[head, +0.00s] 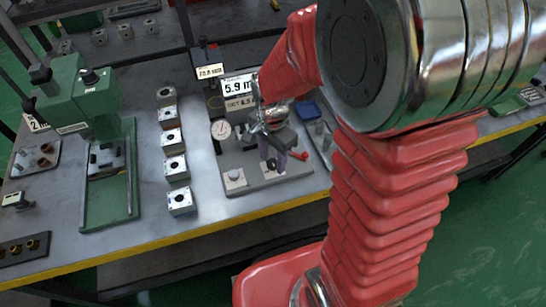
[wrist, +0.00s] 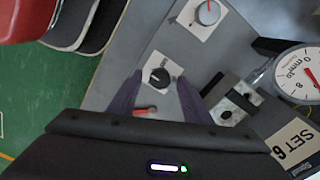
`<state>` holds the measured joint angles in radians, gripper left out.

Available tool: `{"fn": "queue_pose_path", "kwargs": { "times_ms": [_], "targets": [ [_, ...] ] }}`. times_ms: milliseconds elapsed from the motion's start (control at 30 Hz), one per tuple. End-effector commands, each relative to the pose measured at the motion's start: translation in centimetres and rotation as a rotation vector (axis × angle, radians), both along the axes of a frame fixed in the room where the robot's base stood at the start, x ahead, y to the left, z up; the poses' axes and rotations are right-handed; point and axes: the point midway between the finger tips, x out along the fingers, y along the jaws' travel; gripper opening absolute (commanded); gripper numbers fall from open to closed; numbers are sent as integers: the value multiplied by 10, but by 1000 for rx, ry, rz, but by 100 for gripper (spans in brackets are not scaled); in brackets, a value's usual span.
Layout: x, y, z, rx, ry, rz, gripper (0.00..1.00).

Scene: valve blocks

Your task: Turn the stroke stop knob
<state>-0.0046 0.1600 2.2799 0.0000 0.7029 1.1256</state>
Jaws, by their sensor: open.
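A black knob with a white pointer mark (wrist: 159,77) sits on a white label plate on the grey fixture base in the wrist view. Its label is too small to read, so I cannot tell by name whether it is the stroke stop knob. My gripper (wrist: 160,75) is open, its two purple fingers pointing at this knob, one on each side; contact cannot be told. In the head view my gripper (head: 276,152) is low over the fixture and largely hides that knob. A second, grey round knob with a red mark (wrist: 208,12) stands apart on its own white plate.
A dial gauge (wrist: 298,72), a metal block (wrist: 236,98) and a small red lever (wrist: 145,110) are close to my fingers. A display reading 5.9 (head: 240,88) stands behind. A row of metal blocks (head: 174,167) and a green press (head: 85,100) are to the left.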

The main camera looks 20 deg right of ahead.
Motion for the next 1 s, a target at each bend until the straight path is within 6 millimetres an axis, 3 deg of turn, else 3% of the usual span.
{"fn": "queue_pose_path", "kwargs": {
  "times_ms": [333, 900, 1000],
  "targets": [
    [0, 0, -3, 0, -1, 0, 44],
    [1, 0, -2, 0, -2, -1, 4],
    [1, 0, -2, 0, -2, 0, 4]
  ]
}}
